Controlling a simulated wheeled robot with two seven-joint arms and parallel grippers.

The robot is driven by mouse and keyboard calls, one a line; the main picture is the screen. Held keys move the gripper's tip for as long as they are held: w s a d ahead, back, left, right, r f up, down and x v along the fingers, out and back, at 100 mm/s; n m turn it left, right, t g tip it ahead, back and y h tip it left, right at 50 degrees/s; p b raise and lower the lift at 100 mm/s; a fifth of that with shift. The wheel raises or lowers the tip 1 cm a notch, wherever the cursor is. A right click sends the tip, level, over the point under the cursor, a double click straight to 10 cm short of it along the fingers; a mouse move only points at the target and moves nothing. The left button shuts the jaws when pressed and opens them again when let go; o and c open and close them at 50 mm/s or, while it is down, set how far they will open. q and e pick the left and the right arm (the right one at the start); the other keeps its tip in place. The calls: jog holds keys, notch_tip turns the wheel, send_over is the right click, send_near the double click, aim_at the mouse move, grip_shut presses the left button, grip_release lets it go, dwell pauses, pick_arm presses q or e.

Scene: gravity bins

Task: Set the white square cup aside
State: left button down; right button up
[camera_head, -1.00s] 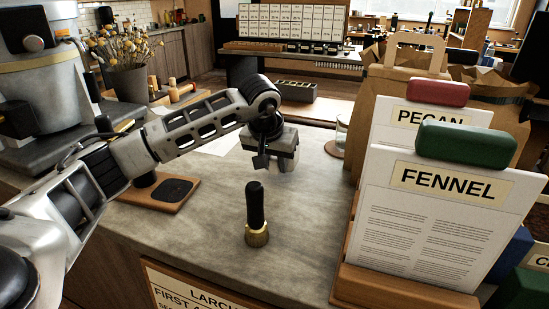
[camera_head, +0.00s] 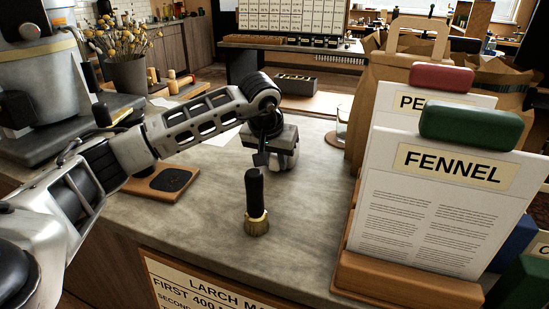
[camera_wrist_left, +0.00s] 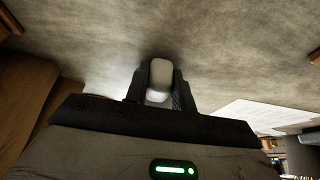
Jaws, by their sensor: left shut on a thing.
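The white square cup (camera_wrist_left: 159,74) shows in the left wrist view between the two dark fingers of my left gripper (camera_wrist_left: 156,92). The fingers are shut on it from both sides, and the grey counter surface lies beyond it. In the head view my left gripper (camera_head: 280,160) is over the counter, behind the black-handled brush, and mostly hides the cup. I cannot tell whether the cup touches the counter. My right gripper is not in view.
A brush (camera_head: 256,205) stands upright in front of the gripper. A drinking glass (camera_head: 343,122) and paper bag (camera_head: 410,85) are behind to the right. A FENNEL card (camera_head: 430,215) in a wooden holder fills the right. A wooden coaster board (camera_head: 163,184) lies left. Counter around the brush is clear.

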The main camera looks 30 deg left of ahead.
pick_arm(q)
jog(key=shift+f, duration=0.25)
jog(key=c, duration=1.1)
grip_release()
jog(key=v, duration=1.6)
jog(key=shift+s+f, duration=0.1)
jog(key=shift+s, duration=0.05)
